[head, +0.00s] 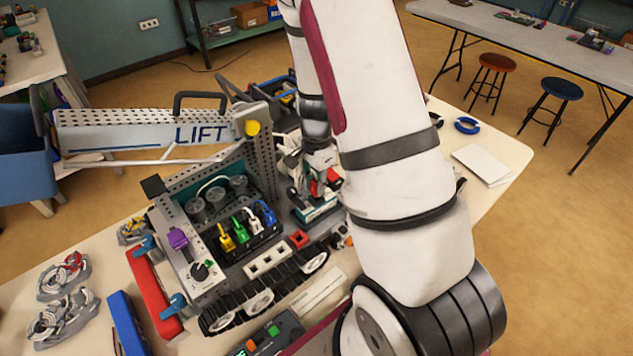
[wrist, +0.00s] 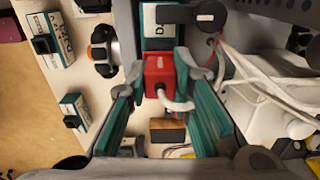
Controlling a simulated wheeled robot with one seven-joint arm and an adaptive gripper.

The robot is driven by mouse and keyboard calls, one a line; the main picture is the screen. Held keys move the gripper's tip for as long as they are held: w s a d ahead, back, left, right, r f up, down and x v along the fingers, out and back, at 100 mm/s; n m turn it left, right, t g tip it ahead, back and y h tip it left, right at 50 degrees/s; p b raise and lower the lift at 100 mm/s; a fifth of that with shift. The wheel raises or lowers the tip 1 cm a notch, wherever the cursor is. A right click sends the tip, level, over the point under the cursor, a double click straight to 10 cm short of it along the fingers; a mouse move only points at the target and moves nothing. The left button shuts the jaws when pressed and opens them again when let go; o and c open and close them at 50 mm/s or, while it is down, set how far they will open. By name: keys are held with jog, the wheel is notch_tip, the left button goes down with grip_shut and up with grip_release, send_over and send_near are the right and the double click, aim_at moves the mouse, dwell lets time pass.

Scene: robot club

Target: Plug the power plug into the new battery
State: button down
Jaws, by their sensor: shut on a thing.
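The power plug (wrist: 159,76) is a red block with a white cable leaving its near face. In the wrist view it sits between the teal-lined fingers of my gripper (wrist: 160,82), which is shut on it. Just beyond the plug is a teal and white labelled block (wrist: 158,32), likely the battery, in a bay of the tracked robot. I cannot tell whether the plug touches it or is seated. In the head view my gripper (head: 318,188) is low at the robot's rear side, partly hidden by my arm.
The tracked robot (head: 205,262) stands on the table under its raised LIFT arm (head: 150,132). White loose cables (wrist: 265,75) lie right of the gripper. Other teal and white blocks (wrist: 75,108) lie to the left. A white sheet (head: 481,164) and blue ring (head: 467,125) lie at the right.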

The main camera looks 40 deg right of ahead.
jog(key=shift+f+b, duration=0.35)
jog(key=shift+f, duration=0.65)
dwell(2.0)
jog(key=c, duration=1.3)
grip_release()
jog(key=shift+c, duration=0.2)
jog(key=shift+r+p, duration=1.3)
jog(key=shift+r, duration=1.75)
